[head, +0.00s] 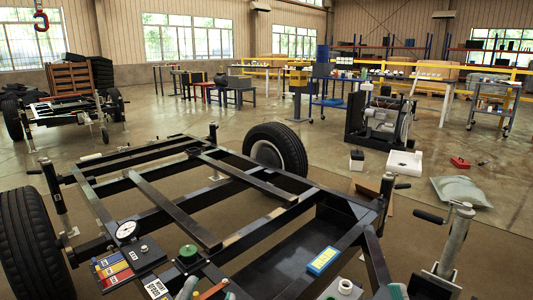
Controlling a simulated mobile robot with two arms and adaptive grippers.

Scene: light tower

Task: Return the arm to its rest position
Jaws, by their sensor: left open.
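My left gripper (207,290) shows only in part at the bottom edge of the head view, low over the near end of the black trailer frame. Its jaws are apart. A red-orange piece lies close to it, and I cannot tell whether they touch. A green round item (188,252) and a label marked in black letters (157,288) are just beyond and left of it. Most of my left arm is out of view. I cannot make out my right gripper.
The black trailer frame (180,215) fills the foreground, with a wheel (275,150) and a jack post (455,240). Coloured boxes (112,268), a gauge (126,230) and a yellow-blue box (324,261) sit on it. The floor beyond is mostly open, with a grey bag (460,191).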

